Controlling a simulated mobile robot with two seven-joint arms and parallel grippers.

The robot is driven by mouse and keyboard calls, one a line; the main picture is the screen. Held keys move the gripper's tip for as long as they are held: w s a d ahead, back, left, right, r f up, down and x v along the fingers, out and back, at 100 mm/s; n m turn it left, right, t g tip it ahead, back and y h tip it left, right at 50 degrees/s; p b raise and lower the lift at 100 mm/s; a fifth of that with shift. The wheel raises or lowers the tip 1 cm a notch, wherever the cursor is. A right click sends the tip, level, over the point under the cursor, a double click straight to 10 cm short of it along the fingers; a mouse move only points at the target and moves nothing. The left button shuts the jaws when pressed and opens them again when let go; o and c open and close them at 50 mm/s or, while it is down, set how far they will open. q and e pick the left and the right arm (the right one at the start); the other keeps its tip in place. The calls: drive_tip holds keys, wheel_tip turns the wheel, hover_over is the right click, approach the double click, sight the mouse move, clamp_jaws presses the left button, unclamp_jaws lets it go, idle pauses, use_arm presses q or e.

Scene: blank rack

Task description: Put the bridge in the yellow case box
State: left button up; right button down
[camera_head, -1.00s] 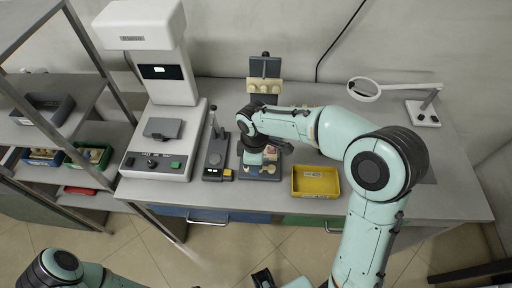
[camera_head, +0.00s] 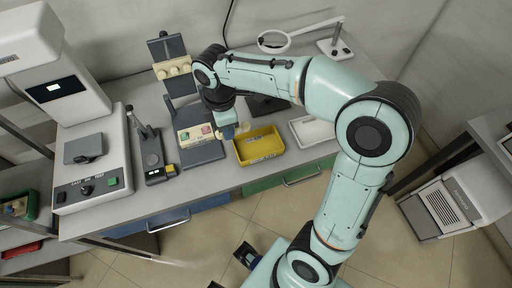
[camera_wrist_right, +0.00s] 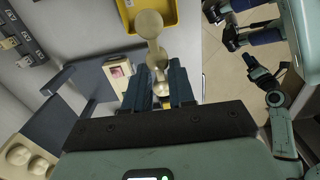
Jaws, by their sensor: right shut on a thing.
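The bridge (camera_wrist_right: 150,27) is a cream piece with rounded knobs. In the right wrist view it stands out from between the dark blue fingers of my right gripper (camera_wrist_right: 162,88), which is shut on it. In the head view, my right gripper (camera_head: 230,132) is just left of the yellow case box (camera_head: 243,158), above the bench. A little of the bridge shows by the box's back left corner. The box is open-topped and also shows in the right wrist view (camera_wrist_right: 168,20), beyond the bridge. Dark parts that look like my left gripper (camera_head: 246,256) show low in the head view; its jaw state is unclear.
A grey stand (camera_head: 200,150) with coloured pads and cream knobs is left of the box. A white tray (camera_head: 312,131) lies right of it. A small black device (camera_head: 152,160) and a large white machine (camera_head: 95,165) stand farther left. A ring magnifier (camera_head: 274,41) is behind.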

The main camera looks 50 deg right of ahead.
drive_tip(key=s+d+r, duration=0.3)
drive_tip(key=d+r, duration=0.2)
drive_tip(key=d, duration=0.1)
drive_tip(key=b, duration=0.3)
hover_over(254, 149)
wheel_tip(254, 149, down, 15)
drive_tip(key=shift+a, duration=0.1)
drive_tip(key=shift+f+b, duration=0.35)
drive_tip(key=shift+f, duration=2.05)
drive_tip(key=shift+f, duration=0.2)
drive_tip(key=c, duration=1)
unclamp_jaws()
drive_tip(key=shift+o, duration=0.3)
drive_tip(key=shift+r, duration=0.2)
